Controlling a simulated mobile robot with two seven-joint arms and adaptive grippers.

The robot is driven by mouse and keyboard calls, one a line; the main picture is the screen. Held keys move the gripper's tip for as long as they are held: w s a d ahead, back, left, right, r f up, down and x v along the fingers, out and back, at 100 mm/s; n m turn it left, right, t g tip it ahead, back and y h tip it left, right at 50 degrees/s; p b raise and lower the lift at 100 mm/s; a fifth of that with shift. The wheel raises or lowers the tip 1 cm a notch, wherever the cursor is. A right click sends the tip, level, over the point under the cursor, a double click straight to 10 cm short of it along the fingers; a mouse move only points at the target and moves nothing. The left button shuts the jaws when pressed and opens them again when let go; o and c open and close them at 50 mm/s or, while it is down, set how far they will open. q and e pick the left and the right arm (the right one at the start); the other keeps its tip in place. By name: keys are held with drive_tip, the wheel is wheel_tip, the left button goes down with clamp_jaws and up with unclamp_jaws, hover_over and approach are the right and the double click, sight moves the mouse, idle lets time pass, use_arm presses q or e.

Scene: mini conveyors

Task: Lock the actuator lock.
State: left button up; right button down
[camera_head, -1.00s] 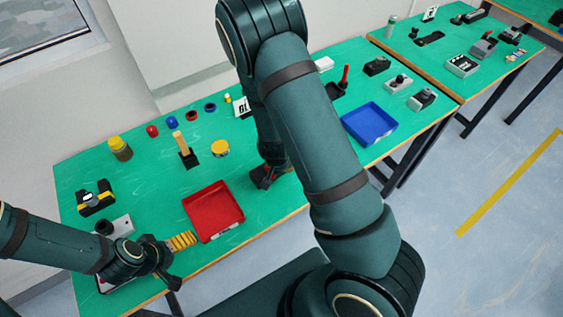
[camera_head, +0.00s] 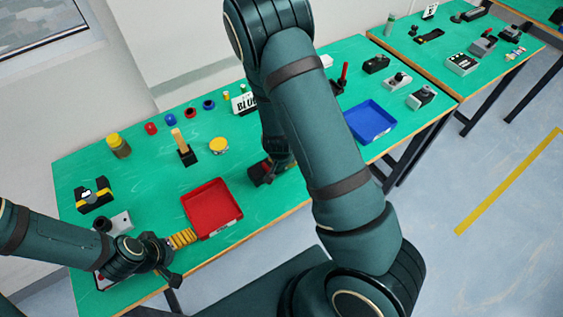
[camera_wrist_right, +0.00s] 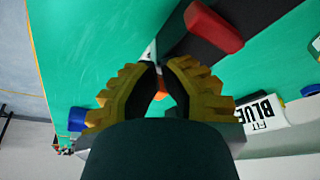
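I cannot tell for certain which item is the actuator lock. A black device with a red handle (camera_wrist_right: 213,27) shows at the top of the right wrist view, just beyond and right of my right fingertips. A dark piece with a touch of red (camera_head: 260,173) beside my right arm in the head view may be the same device. My right gripper (camera_wrist_right: 159,70) points at the green table, its yellow ribbed fingers slightly apart with nothing clearly held. An orange and white bit shows behind the gap. My left gripper (camera_head: 183,238) is beside the red tray; its finger gap is unclear.
The red tray (camera_head: 203,220) and blue tray (camera_head: 375,112) lie along the front. A sign reading BLUE (camera_head: 245,102) stands behind my right arm; it also shows in the right wrist view (camera_wrist_right: 262,112). A black-and-yellow device (camera_head: 95,198) sits at the left.

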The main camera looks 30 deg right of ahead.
use_arm(q)
drive_tip(key=shift+s+d+r, duration=0.1)
drive_tip(key=shift+s+d, duration=0.2)
drive_tip(key=shift+d, duration=0.35)
use_arm(e)
drive_tip(key=shift+d+r, duration=0.2)
drive_tip(key=shift+d, duration=0.35)
drive_tip(key=shift+d+r, duration=0.2)
drive_tip(key=shift+d, duration=0.3)
use_arm(q)
drive_tip(key=shift+w+a+r+p, duration=0.1)
drive_tip(key=shift+r+p, duration=0.85)
drive_tip(key=shift+p, duration=0.05)
drive_tip(key=shift+a, duration=0.1)
use_arm(e)
drive_tip(key=a+r, duration=0.3)
drive_tip(key=r, duration=0.5)
drive_tip(key=shift+a+r, duration=0.15)
drive_tip(key=shift+r, duration=0.2)
drive_tip(key=shift+s+f, duration=0.1)
drive_tip(key=shift+s, duration=0.05)
